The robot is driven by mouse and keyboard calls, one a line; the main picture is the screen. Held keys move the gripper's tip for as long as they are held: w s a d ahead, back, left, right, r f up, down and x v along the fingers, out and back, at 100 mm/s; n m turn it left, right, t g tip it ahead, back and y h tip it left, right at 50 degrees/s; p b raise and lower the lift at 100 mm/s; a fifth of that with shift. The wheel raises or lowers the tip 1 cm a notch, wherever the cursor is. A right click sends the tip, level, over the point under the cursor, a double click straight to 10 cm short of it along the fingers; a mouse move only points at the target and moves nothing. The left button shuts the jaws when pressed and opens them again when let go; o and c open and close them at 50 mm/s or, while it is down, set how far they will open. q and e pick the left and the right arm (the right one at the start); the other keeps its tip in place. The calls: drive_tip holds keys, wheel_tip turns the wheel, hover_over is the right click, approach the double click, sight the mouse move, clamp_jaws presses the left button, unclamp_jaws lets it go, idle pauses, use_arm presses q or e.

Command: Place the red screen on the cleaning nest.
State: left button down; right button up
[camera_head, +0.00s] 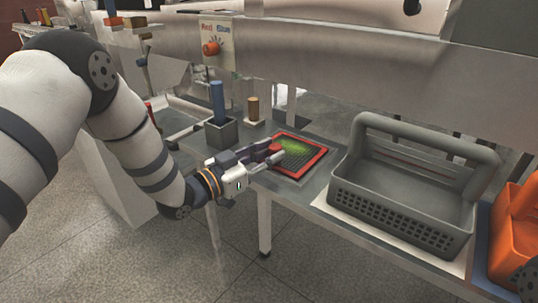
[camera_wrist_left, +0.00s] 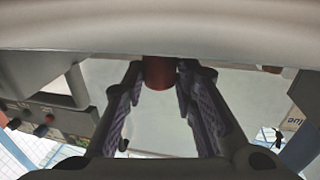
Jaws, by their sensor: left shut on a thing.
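The red screen (camera_head: 301,155) is a square red frame around a dark mesh with green powder on it. In the left wrist view, a red cylinder (camera_wrist_left: 159,73) shows between the fingertips (camera_wrist_left: 160,85). I cannot make out the cleaning nest as a separate thing.
A grey perforated basket (camera_head: 400,205) stands right of the screen, with an orange bin (camera_head: 515,240) beyond it. A grey block with a blue-handled tool (camera_head: 218,105) and a small brown-topped piece (camera_head: 253,108) stand behind the gripper.

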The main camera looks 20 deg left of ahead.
use_arm(q)
drive_tip(key=c, duration=1.3)
unclamp_jaws()
drive_tip(key=shift+r, duration=0.1)
drive_tip(key=p+v, duration=0.1)
drive_tip(key=v, duration=1.1)
drive_tip(key=s+d+f+n+g+y, duration=0.1)
drive_tip(key=s+f+n+g+y, duration=0.3)
drive_tip(key=s+f, duration=0.7)
drive_tip(key=s+d+f+n+g+y, duration=0.1)
drive_tip(key=s+f+g+y, duration=0.1)
drive_tip(key=s+f+g, duration=0.9)
drive_tip(key=s+a+f+n+g+y, duration=0.1)
drive_tip(key=s+f+n+g+y, duration=0.2)
drive_tip(key=s, duration=2)
drive_tip(key=shift+w+r+m+p, duration=0.35)
drive_tip(key=shift+w+r+p, duration=0.2)
drive_tip(key=shift+w+p, duration=0.15)
drive_tip(key=shift+w+r+m+p, duration=0.35)
drive_tip(key=shift+w+r+p, duration=0.15)
drive_tip(key=shift+w+p, duration=0.15)
use_arm(e)
drive_tip(key=w+r+t, duration=0.1)
drive_tip(key=w+r, duration=0.3)
drive_tip(key=shift+w+r+t, duration=0.15)
drive_tip(key=shift+r+t, duration=0.05)
drive_tip(key=shift+t, duration=0.2)
